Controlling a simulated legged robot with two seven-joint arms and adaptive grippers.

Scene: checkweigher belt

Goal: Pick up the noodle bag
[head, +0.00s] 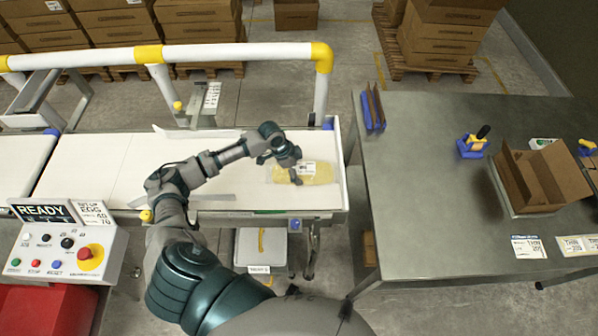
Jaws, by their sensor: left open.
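The noodle bag (318,173) is a clear, pale yellow bag with a white label, lying flat near the right end of the white conveyor belt (110,165). My left arm reaches in over the belt from below. My left gripper (286,176) is open at the left part of the bag, with its fingers over or beside it. The gripper hides part of the bag, and I cannot tell whether the fingers touch it. My right gripper is not in view.
A white guard rail with yellow joints (240,52) runs behind the belt. A control box (60,245) stands at the lower left. A steel table (430,190) to the right holds an open cardboard box (545,180) and a tape dispenser (472,146).

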